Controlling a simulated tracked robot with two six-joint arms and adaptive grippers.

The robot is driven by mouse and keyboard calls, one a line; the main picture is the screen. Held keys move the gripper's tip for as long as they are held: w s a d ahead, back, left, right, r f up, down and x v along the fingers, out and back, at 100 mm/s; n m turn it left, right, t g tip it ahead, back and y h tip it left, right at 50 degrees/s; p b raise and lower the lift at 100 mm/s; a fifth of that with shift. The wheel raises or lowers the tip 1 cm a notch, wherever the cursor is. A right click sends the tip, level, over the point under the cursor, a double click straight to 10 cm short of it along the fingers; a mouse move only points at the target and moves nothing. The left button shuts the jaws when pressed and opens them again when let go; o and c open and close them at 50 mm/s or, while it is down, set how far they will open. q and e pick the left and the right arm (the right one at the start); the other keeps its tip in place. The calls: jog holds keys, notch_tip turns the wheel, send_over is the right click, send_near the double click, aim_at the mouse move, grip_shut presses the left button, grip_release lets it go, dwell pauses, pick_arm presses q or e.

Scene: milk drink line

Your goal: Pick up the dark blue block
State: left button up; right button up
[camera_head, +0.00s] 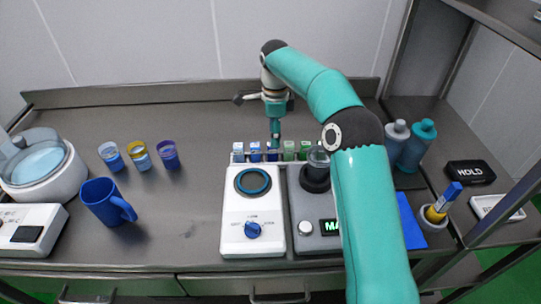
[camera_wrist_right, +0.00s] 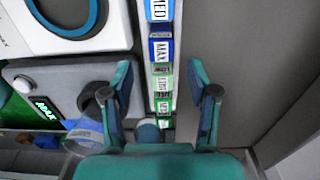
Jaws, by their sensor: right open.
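The dark blue block (camera_head: 272,153), labelled MAX in the wrist view (camera_wrist_right: 160,48), stands in a narrow rail (camera_head: 247,163) between a lighter blue block (camera_head: 255,153) and a green block (camera_head: 289,151). My right gripper (camera_head: 275,138) points down just over the dark blue block in the head view and partly covers its top. In the wrist view the right gripper (camera_wrist_right: 158,72) is open. Its fingers lie on either side of the rail with nothing held, and the dark blue block shows just beyond the fingertips. My left gripper is not in view.
A white dial device (camera_head: 234,220) and a grey device with a display (camera_head: 306,236) stand in front of the rail. Three small cups (camera_head: 140,155) and a blue mug (camera_head: 107,203) stand to the left. Two bottles (camera_head: 414,146) stand to the right. The counter behind the rail is clear.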

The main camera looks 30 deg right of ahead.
aim_at(272, 153)
jog(key=shift+w+f, duration=0.15)
jog(key=shift+f, duration=1.2)
jog(key=shift+w+f, duration=0.15)
jog(key=shift+f, duration=1.2)
grip_shut()
